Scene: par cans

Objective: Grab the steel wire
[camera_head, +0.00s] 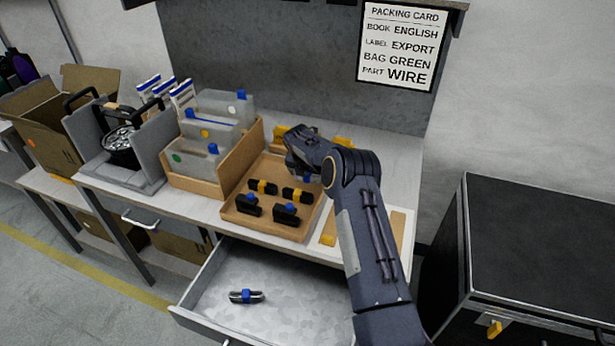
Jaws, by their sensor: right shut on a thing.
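My right gripper (303,172) is over the back part of the brown parts tray (232,212) on the bench. It is shut on a small part, mostly hidden by the gripper; a bit of blue shows beneath the jaws. In front of it on the tray lie two black parts with yellow bands (263,187) and two with blue bands (286,213). My left gripper is not in view.
A packing card (400,45) on the wall reads PART WIRE. Left of the tray stand a wooden box (208,187) of pouches, a grey holder (140,178) and an open carton (45,130). A dark cabinet (545,240) stands at right. The drawer juts out below the bench.

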